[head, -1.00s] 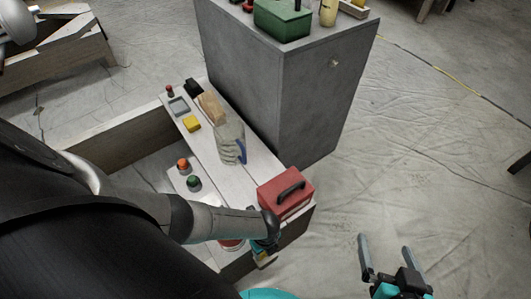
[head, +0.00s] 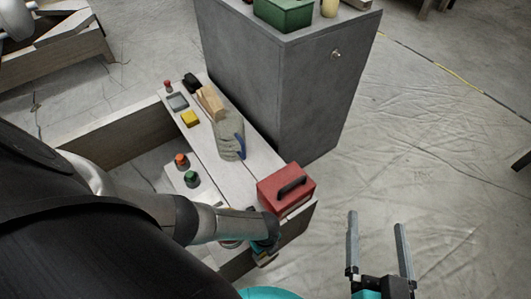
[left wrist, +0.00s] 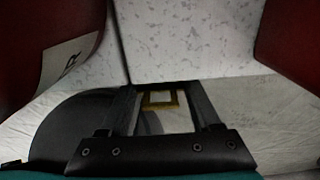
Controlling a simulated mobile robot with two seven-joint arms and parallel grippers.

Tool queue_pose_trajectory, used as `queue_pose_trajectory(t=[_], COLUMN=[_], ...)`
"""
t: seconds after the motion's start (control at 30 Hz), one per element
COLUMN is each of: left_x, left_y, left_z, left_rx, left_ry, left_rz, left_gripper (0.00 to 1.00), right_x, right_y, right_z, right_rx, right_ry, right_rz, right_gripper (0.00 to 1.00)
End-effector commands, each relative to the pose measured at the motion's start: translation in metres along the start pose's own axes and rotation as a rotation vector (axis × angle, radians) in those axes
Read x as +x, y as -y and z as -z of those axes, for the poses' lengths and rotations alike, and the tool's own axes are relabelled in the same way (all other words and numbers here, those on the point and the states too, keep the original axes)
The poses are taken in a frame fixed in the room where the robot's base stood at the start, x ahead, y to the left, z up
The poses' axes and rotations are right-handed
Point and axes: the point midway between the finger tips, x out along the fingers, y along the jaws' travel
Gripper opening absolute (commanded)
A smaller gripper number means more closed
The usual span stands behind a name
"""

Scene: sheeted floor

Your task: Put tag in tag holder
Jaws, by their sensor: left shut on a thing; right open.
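My left gripper (head: 264,256) is low beside the front end of the wooden bench, partly hidden by its own arm. In the left wrist view, its fingers (left wrist: 160,100) are shut on a small yellow-rimmed piece (left wrist: 160,99), which looks like the tag; its face is too small to read. My right gripper (head: 378,224) is open and empty over the floor at lower right. I cannot make out the tag holder for certain. A small round metal fitting (head: 336,54) is on the side of the grey cabinet (head: 290,90).
A red toolbox (head: 286,190) sits on the bench's near end. A clear jug (head: 230,139), a yellow block (head: 190,119) and orange and green buttons (head: 191,179) stand farther along. A green box (head: 284,14) is on the cabinet.

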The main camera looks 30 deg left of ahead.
Motion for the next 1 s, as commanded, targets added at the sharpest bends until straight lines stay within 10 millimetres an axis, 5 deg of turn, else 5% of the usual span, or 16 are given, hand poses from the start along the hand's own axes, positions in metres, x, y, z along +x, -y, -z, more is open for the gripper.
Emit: queue_pose_trajectory(t=[0.2, 0.23, 0.47, 1.0], left_x=[0.0037, 0.0031, 0.0029, -0.0061], left_y=[0.0005, 0.0003, 0.0001, -0.0003], left_z=[0.0, -0.0003, -0.0002, 0.0001], left_rx=[-0.001, -0.001, 0.0, 0.001], left_ry=[0.0, 0.0, 0.0, 0.0], left_rz=[0.0, 0.0, 0.0, -0.001], left_gripper=[0.11, 0.67, 0.93, 0.94], right_x=[-0.0005, -0.0007, -0.0006, 0.0029], right_y=[0.0008, 0.0011, 0.0013, -0.0064], right_z=[0.0003, 0.0007, 0.0009, -0.0015], right_rx=[0.003, 0.004, 0.004, -0.019], right_ry=[-0.013, -0.014, -0.013, 0.064], right_rz=[0.002, 0.002, 0.002, -0.013], right_gripper=[0.98, 0.98, 0.98, 0.98])
